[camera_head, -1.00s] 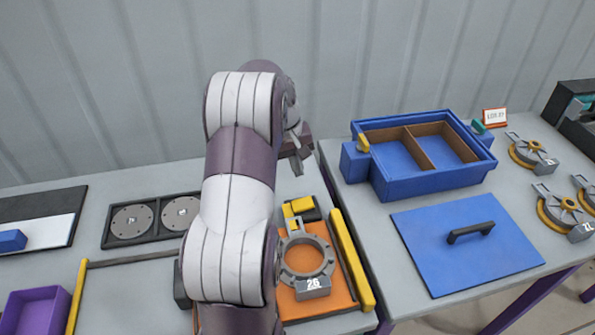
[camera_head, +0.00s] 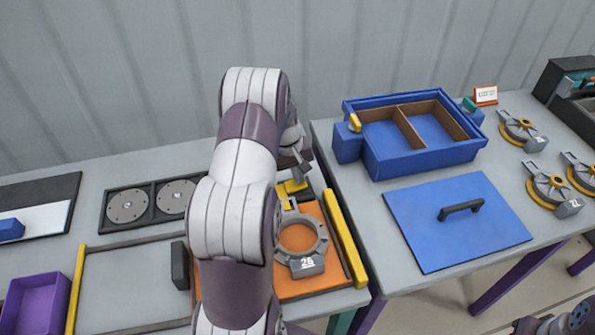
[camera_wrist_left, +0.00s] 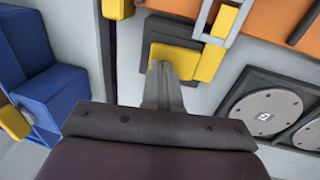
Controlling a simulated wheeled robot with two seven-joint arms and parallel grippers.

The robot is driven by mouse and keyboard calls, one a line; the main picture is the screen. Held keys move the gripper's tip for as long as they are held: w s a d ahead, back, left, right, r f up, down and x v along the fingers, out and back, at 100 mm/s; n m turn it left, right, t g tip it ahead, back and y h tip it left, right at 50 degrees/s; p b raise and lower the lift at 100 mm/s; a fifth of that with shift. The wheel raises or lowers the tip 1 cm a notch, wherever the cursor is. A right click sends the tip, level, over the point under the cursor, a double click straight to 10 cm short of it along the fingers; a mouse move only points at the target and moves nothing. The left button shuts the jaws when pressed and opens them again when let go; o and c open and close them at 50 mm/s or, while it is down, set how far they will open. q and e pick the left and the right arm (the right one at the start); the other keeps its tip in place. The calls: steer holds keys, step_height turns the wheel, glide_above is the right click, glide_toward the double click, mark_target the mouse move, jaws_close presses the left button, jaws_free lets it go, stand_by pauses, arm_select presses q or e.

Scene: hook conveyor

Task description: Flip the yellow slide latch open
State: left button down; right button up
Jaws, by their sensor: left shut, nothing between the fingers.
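The yellow slide latch (camera_head: 291,187) sits on a dark plate at the far end of the orange fixture. In the left wrist view the latch (camera_wrist_left: 188,57) is an L-shaped yellow piece on that plate. My left gripper (camera_head: 302,165) is just above and behind the latch in the head view, partly covering it. In the wrist view the left gripper (camera_wrist_left: 160,78) is shut and empty, its tips at the latch's near edge; I cannot tell whether they touch.
A grey ring hook marked 26 (camera_head: 302,240) lies on the orange fixture (camera_head: 330,281), beside a yellow rail (camera_head: 345,238). Two round discs (camera_head: 127,205) sit to the left. A divided blue bin (camera_head: 420,158) and blue lid (camera_head: 455,225) are on the right table.

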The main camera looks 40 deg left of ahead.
arm_select(q)
steer(key=shift+w+d+f, duration=0.1)
steer(key=shift+d+f, duration=0.05)
steer(key=shift+f, duration=0.1)
steer(key=shift+s+a+r, duration=0.1)
steer(key=shift+s+a, duration=0.15)
steer(key=shift+s, duration=0.2)
steer(key=shift+s+a, duration=0.2)
steer(key=shift+a, duration=0.15)
steer(key=shift+r, duration=0.1)
